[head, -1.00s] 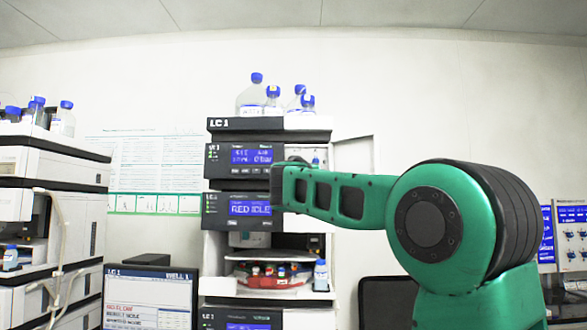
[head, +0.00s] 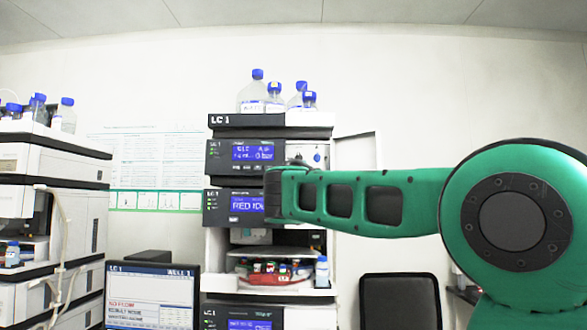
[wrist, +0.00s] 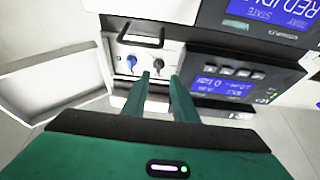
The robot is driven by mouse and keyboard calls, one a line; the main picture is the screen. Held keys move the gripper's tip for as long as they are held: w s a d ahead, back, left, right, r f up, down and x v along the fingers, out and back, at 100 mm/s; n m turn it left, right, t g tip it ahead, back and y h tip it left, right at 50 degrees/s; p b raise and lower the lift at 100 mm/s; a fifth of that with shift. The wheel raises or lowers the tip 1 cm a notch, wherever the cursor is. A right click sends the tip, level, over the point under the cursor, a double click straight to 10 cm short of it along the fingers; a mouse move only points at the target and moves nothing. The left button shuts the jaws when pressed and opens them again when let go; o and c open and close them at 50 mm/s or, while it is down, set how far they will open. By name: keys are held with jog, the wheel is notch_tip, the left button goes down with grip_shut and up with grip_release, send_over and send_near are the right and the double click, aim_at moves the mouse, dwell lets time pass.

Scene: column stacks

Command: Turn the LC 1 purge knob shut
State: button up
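The LC 1 stack (head: 262,121) stands in the middle of the head view. Its top module has a recess with a blue knob (head: 318,157), also seen in the wrist view (wrist: 131,61), and a dark knob (wrist: 158,63) beside it. I cannot read which is labelled purge. My gripper (wrist: 161,77) is open in the wrist view, its two green fingers apart and pointing at the recess. The dark knob shows beyond the gap between the fingertips; contact cannot be judged. In the head view my arm hides the gripper and part of the recess.
A white door (head: 357,150) is swung open on the right of the recess; in the wrist view it fills the left side (wrist: 50,82). Capped bottles (head: 274,97) stand on the stack. A monitor (head: 150,300) is at lower left, a dark chair (head: 400,300) at lower right.

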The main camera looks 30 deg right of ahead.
jog(key=v, duration=0.3)
jog(key=shift+s+a+f, duration=0.15)
jog(key=shift+s, duration=0.05)
dwell(0.3)
jog(key=s+d+f+g+y, duration=0.2)
jog(key=s+d+f+g, duration=0.15)
jog(key=f, duration=0.75)
jog(key=s+d+f+g+y, duration=0.25)
jog(key=s+f, duration=0.25)
jog(key=f, duration=0.7)
jog(key=s+d+f+g+y, duration=0.15)
jog(key=s+f+g, duration=0.25)
jog(key=f, duration=0.7)
jog(key=s+a+f+g+y, duration=0.3)
jog(key=s+a+f+g, duration=0.1)
jog(key=s+f, duration=0.6)
jog(key=s+a+f+g+y, duration=0.3)
jog(key=s+a+f, duration=0.3)
jog(key=s+f, duration=0.5)
jog(key=s+g, duration=0.1)
jog(key=s, duration=0.4)
jog(key=shift+n+g+y, duration=0.3)
jog(key=shift+g+y, duration=0.1)
jog(key=shift+s+f, duration=0.1)
